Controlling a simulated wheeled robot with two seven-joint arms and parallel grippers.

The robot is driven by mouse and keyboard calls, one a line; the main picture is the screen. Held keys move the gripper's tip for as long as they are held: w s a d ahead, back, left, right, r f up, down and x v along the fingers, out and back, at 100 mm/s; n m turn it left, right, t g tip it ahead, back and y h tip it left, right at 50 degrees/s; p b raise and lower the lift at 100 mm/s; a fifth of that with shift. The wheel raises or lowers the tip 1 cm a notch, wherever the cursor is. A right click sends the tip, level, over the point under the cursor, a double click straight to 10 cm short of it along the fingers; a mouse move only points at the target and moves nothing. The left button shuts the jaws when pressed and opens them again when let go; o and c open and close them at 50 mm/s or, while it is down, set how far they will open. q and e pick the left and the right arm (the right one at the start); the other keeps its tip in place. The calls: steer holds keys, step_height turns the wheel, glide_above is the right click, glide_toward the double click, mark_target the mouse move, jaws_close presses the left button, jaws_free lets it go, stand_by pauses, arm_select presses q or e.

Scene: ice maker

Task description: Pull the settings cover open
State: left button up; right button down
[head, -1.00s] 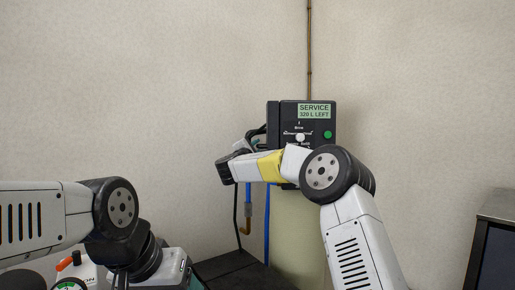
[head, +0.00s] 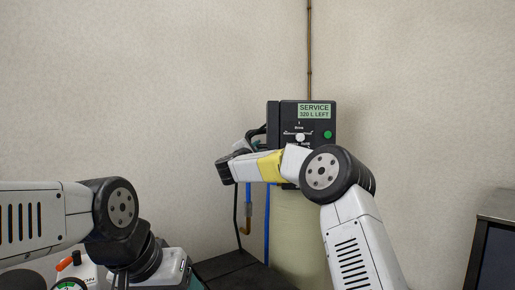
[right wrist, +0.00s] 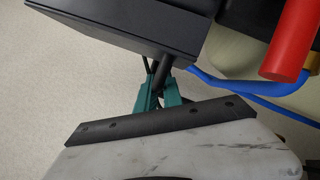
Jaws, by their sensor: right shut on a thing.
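The black control unit (head: 307,113) stands in the corner, with a green SERVICE display, a dial and a green button on its front. A black slab (head: 272,122) shows along its left side; I cannot tell surely whether this is the settings cover or how far it is open. In the right wrist view, my right gripper (right wrist: 158,94) has its teal fingers shut on a thin black bar (right wrist: 162,72) beside a dark box-shaped part (right wrist: 130,28). In the head view, my right arm crosses low in front of the unit. My left gripper is mostly cut off at the bottom edge.
A pale tank (head: 302,225) is below the unit. Blue hoses (right wrist: 240,85) and a red cylinder (right wrist: 290,40) are near the right gripper. A dark cabinet (head: 495,235) stands at right. The wall left of the unit is clear.

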stand_by(0.9)
steer(key=a+r+m+g, duration=0.1)
steer(key=a+r+m, duration=0.3)
steer(key=a+r, duration=0.3)
steer(key=shift+a+r+m+g, duration=0.3)
steer(key=shift+a+g, duration=0.1)
steer(key=shift+a, duration=0.35)
steer(key=shift+s, duration=0.1)
steer(key=c, duration=1.8)
jaws_free()
steer(key=shift+o, duration=0.2)
